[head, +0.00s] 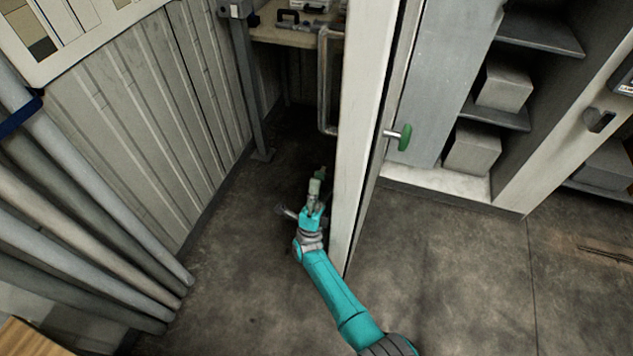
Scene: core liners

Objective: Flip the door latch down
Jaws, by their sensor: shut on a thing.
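The white door (362,120) stands nearly edge-on in the middle of the head view. A green-ended lever on a metal shaft (404,137) sticks out from its right side. My gripper (316,187) is on the left side of the door, at the end of my teal arm. It is shut on a small grey-green part, which I take to be the latch lever on this side (321,173). The fingers hide most of that part, so its exact tilt and where it meets the door are unclear.
A tall metal pull handle (324,85) is on the door's left side, above my gripper. A ribbed wall (140,110) and several long grey pipes (85,220) stand at left. Shelves with grey boxes (472,150) are at right. The floor (440,270) right of the door is clear.

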